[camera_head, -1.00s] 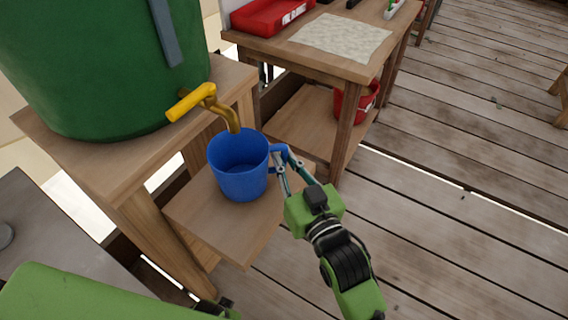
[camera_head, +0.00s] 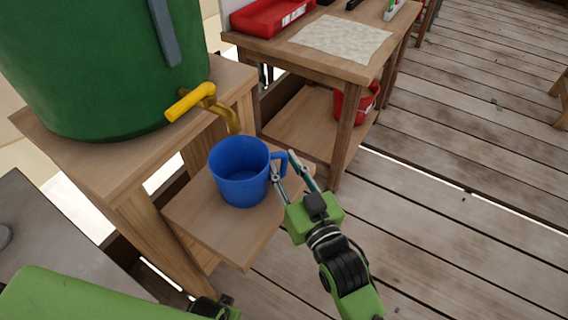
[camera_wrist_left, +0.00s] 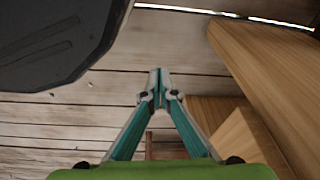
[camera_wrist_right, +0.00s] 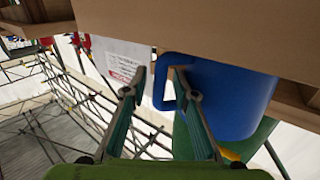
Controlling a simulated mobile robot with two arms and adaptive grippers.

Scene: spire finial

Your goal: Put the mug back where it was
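The blue mug (camera_head: 240,172) stands upright on the small wooden shelf (camera_head: 235,245) below the yellow tap (camera_head: 200,100). Its handle points right. My right gripper (camera_head: 283,160) is open at the handle side. In the right wrist view, the mug (camera_wrist_right: 230,95) shows with its handle between the spread fingertips (camera_wrist_right: 158,72); I cannot tell whether a finger touches it. My left gripper (camera_wrist_left: 160,75) is shut and empty, over the plank floor. Only a dark part of it shows at the bottom of the head view.
A green barrel (camera_head: 90,60) with the tap stands on a wooden stand (camera_head: 110,165) behind the mug. A wooden table (camera_head: 345,65) at the back holds a red tray (camera_head: 265,18) and a light cloth (camera_head: 340,37). A red bucket (camera_head: 350,105) sits on its lower shelf.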

